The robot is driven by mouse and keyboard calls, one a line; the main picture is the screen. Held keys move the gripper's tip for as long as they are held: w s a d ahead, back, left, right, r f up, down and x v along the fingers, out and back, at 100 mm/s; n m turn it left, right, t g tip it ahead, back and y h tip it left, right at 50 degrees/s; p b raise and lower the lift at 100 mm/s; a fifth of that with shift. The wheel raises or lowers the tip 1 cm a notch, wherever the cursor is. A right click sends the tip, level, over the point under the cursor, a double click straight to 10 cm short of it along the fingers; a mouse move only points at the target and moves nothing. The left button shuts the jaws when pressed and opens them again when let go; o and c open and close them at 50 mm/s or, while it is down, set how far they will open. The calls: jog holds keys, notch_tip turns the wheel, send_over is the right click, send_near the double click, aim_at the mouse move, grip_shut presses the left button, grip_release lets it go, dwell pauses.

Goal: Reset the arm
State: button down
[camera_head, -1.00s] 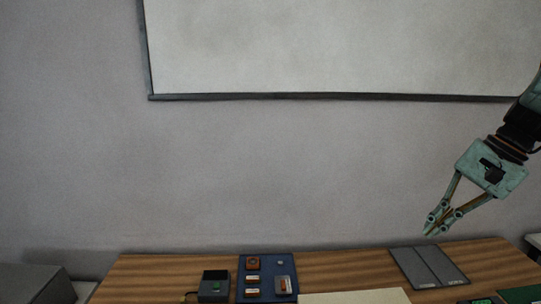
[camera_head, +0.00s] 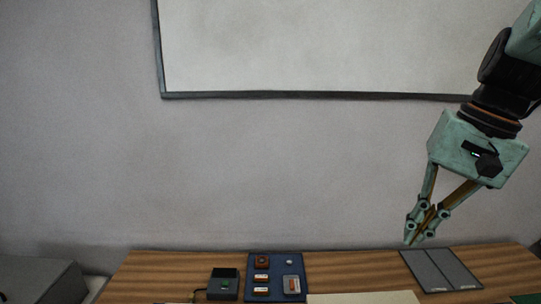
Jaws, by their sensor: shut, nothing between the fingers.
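My gripper (camera_head: 410,241) is in the right part of the head view, pointing down and slightly left. Its fingertips are together and hold nothing. In the picture it sits just above the far edge of the wooden table (camera_head: 360,264), near the left end of a grey two-part panel (camera_head: 440,270). My arm comes in from the upper right corner.
A blue board (camera_head: 276,259) with several small modules lies at the table's middle left. A pale sheet (camera_head: 364,298) lies at the front. A grey box (camera_head: 40,280) stands at the lower left. A whiteboard (camera_head: 320,45) hangs behind.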

jog(key=s+a+n+t+h, duration=0.1)
jog(key=s+a+n, duration=0.1)
jog(key=s, duration=0.8)
jog(key=s+a+n+t+h, duration=0.1)
jog(key=s+a+n, duration=0.2)
jog(key=s, duration=0.7)
jog(key=shift+s+a+r, duration=0.15)
jog(key=shift+a+r, duration=0.2)
jog(key=shift+a, duration=0.95)
